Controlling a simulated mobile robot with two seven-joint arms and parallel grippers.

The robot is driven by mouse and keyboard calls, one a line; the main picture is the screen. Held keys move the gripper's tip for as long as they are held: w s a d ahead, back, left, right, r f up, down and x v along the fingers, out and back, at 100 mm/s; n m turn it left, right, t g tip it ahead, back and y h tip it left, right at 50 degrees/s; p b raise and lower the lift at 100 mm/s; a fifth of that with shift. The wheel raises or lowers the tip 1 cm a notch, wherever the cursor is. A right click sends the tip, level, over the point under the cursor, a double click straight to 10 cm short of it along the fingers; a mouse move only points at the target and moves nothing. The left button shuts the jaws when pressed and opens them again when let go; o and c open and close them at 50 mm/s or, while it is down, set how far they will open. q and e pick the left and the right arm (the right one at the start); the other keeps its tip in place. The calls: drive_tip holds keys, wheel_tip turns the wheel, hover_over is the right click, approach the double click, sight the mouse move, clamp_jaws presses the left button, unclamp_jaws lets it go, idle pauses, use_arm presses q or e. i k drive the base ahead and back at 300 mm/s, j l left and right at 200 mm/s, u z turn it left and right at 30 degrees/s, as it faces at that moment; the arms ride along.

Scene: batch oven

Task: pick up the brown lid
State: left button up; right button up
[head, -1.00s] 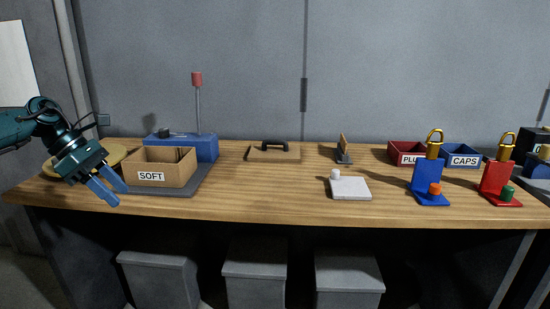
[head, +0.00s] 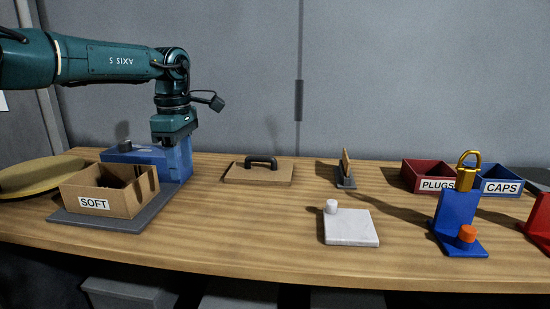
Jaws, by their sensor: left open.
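The brown lid (head: 245,177) is a flat brown panel with a black handle (head: 261,161) on top. It lies on the wooden table, right of the open brown box (head: 108,200) labelled SOFT. My right gripper is not in view.
The SOFT box stands on a grey base (head: 130,225), beside a round tan disc (head: 35,176). A small upright rack (head: 345,172) and a white plate with a knob (head: 350,229) are right of the lid. Bins and a blue padlock stand (head: 457,215) are farther right. Table in front of the lid is clear.

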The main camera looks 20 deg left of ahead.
sight(253, 170)
drive_tip(key=i, duration=1.2)
